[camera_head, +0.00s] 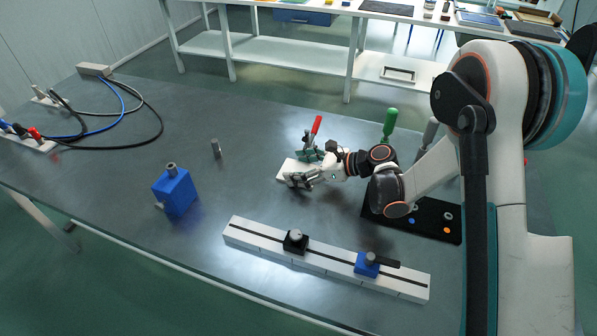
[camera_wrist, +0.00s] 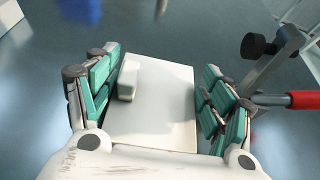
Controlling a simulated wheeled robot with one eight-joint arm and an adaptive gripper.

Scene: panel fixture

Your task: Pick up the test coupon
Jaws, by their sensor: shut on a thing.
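The test coupon appears to be the flat white plate (camera_head: 286,170) between my gripper's fingers near the middle of the bench. In the wrist view the plate (camera_wrist: 160,115) fills most of the space between the teal finger pads, with a small white block (camera_wrist: 129,80) on its left part. My gripper (camera_head: 303,168) is shut on the plate, one finger at each side; it also shows in the wrist view (camera_wrist: 160,64). The plate's near end is hidden by the gripper's body. I cannot tell whether the plate touches the bench.
A red-handled clamp (camera_head: 316,126) stands close beside my gripper. A green-handled one (camera_head: 389,123) is farther right. A slotted white rail (camera_head: 325,262) lies in front, a blue block (camera_head: 175,190) at left. A dark board (camera_head: 430,222) lies under my arm.

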